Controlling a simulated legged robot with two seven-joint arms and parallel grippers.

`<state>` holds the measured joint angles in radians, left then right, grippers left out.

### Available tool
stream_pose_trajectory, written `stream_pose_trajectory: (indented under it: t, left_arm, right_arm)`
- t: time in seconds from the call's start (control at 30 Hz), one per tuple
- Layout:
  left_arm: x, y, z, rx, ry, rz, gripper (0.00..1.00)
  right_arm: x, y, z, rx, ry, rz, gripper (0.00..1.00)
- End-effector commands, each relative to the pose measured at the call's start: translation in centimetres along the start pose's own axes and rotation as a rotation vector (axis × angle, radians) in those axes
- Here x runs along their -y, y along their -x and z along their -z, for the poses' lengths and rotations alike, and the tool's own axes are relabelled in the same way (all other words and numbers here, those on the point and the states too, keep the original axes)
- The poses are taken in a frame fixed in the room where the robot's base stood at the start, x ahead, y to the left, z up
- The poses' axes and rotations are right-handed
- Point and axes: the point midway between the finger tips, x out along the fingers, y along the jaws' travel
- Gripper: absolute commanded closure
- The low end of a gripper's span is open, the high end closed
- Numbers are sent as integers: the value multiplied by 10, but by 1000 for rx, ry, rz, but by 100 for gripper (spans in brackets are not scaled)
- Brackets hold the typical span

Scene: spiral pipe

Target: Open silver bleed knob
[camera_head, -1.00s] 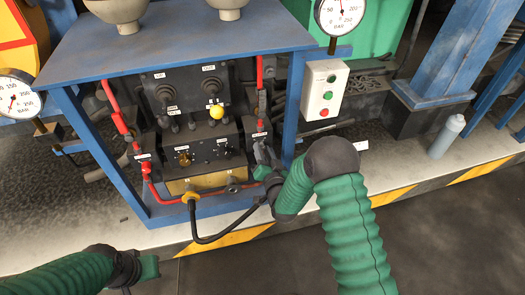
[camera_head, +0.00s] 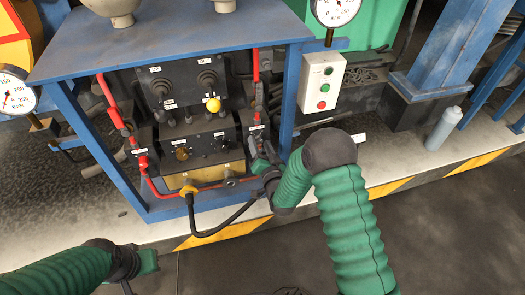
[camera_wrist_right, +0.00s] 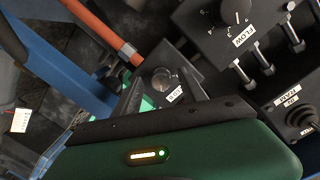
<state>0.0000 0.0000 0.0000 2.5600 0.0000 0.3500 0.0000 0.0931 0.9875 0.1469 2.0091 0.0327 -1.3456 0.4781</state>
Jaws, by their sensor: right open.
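The silver bleed knob (camera_wrist_right: 161,80) shows in the right wrist view on a dark box, with a white label (camera_wrist_right: 175,95) beside it. My right gripper (camera_wrist_right: 158,92) is open, with its dark fingers on either side of the knob in that view. I cannot tell whether they touch it. In the head view my right gripper (camera_head: 262,160) is at the right side of the panel inside the blue frame, and the knob is too small to make out there. My left gripper (camera_head: 150,261) is low at the left, away from the panel, and its jaw opening is unclear.
A blue frame (camera_head: 290,100) surrounds the panel, with red pipes (camera_head: 110,100) at its sides. A black hose (camera_head: 215,232) loops below. In the wrist view, an orange pipe (camera_wrist_right: 103,28) and the flow knob (camera_wrist_right: 237,12) are close.

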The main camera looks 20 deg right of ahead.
Motion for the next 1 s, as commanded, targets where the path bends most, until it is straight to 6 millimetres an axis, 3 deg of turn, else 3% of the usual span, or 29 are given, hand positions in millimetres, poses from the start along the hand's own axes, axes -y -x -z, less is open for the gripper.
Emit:
stream_pose_trajectory:
  t: [0.17,0.4,0.6,0.8,1.0]
  left_arm:
    - [0,14,3,0,0,0,100]
    - [0,34,8,0,0,0,100]
    - [0,43,10,0,0,0,100]
    - [0,45,11,0,0,0,100]
    - [0,44,10,0,0,0,100]
  right_arm:
    - [2,28,3,4,0,-2,51]
    - [1,99,1,9,0,-5,51]
    - [0,148,-1,8,0,-4,51]
    - [-1,166,-2,4,0,-2,51]
    - [-1,167,-2,3,0,-2,51]
